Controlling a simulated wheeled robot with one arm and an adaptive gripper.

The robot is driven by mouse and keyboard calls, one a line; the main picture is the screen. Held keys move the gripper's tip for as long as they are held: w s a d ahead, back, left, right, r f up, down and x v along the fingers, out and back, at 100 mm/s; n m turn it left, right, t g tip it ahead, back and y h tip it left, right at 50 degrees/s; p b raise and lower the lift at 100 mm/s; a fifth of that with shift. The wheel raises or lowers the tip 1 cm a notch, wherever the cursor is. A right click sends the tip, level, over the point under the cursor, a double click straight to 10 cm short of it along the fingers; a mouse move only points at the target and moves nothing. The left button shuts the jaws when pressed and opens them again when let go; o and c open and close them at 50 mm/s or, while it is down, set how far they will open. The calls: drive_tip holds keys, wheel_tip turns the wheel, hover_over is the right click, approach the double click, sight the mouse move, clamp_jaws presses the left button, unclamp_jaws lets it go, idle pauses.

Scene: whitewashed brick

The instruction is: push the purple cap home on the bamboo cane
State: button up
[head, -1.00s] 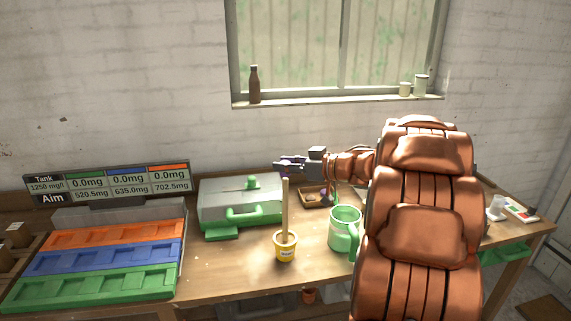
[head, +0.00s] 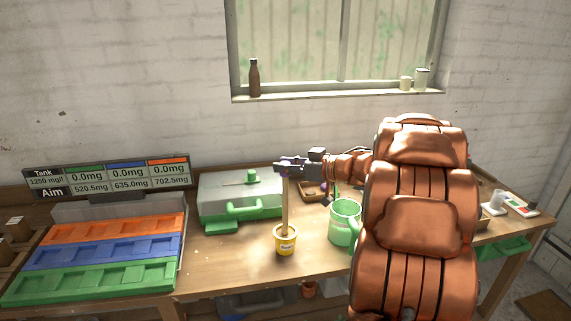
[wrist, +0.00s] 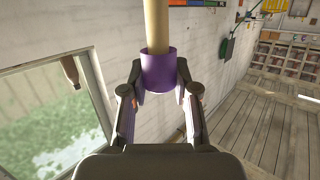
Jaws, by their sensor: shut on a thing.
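How deep the cane sits inside the cap cannot be seen.
A grey and green case (head: 235,190) lies behind left. A tray with orange, blue and green rows (head: 100,258) is at the left. The bench in front of the pot is clear.

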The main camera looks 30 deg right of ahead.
drive_tip(key=shift+f, duration=0.75)
drive_tip(key=o, duration=0.9)
drive_tip(key=v, duration=1.2)
